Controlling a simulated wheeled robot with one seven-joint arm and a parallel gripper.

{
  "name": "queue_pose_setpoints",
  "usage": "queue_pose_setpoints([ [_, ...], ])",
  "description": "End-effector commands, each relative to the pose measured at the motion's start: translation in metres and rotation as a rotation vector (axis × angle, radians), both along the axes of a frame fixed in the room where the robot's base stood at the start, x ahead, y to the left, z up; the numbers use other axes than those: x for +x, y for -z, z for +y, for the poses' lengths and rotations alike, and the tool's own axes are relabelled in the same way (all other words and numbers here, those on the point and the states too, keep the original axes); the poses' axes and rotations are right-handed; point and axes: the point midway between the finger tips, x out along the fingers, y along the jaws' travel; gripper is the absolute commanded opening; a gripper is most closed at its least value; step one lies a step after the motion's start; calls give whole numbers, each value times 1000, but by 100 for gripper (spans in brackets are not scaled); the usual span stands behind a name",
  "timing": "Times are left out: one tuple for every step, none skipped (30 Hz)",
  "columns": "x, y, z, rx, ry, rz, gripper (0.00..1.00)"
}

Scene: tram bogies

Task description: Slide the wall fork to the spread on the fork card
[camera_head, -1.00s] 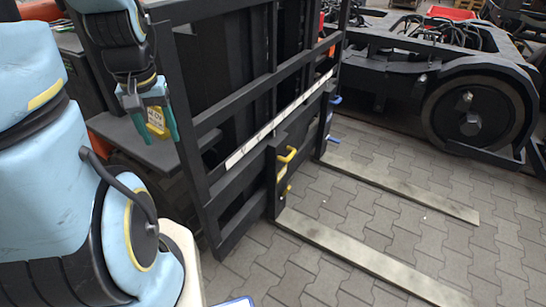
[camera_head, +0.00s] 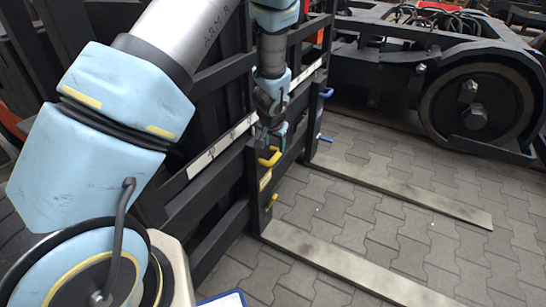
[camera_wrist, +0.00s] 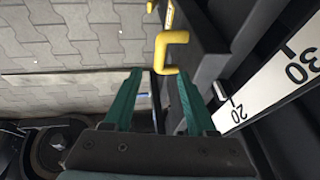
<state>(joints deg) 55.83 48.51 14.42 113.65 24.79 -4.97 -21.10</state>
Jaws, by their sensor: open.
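My gripper (camera_head: 276,135) is open, just above the yellow handle (camera_head: 270,157) of the near fork (camera_head: 345,262). In the wrist view, the green fingers of my gripper (camera_wrist: 158,92) are apart, and the yellow handle (camera_wrist: 172,40) lies just beyond their tips. Nothing is between the fingers. The far fork (camera_head: 400,190) has a blue handle (camera_head: 326,93). Both forks hang on the black carriage and point right. The pictures do not say which is the wall fork. A white scale strip (camera_head: 222,145) runs along the carriage; 20 and 30 show on it in the wrist view (camera_wrist: 262,90).
A blue-edged white sheet (camera_head: 226,299) shows at the bottom edge; its content is not readable. A bogie with a large wheel (camera_head: 478,108) stands at the upper right. The paving (camera_head: 400,235) around the forks is clear. Carriage bars lie close beside my gripper.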

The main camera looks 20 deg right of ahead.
Motion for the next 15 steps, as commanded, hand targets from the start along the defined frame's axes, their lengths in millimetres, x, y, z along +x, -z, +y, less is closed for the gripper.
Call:
queue_pose_setpoints([
  [3,10,0,2,-1,2,57],
  [5,15,-1,2,-1,2,57],
  [9,22,-3,2,-2,1,57],
  [11,28,-4,3,-3,2,57],
  [13,33,-5,3,-2,2,57],
  [15,40,-6,3,-2,2,57],
  [18,44,-7,4,-1,2,57],
  [20,49,-8,4,-1,2,57],
  [22,55,-9,3,-2,2,57],
  [24,59,-10,2,-2,2,57],
  [25,63,-11,2,-2,2,57],
  [27,67,-12,2,-2,2,57],
  [29,70,-13,1,-2,2,57],
  [30,73,-14,1,-2,2,57],
  [31,76,-14,1,-2,2,57],
])
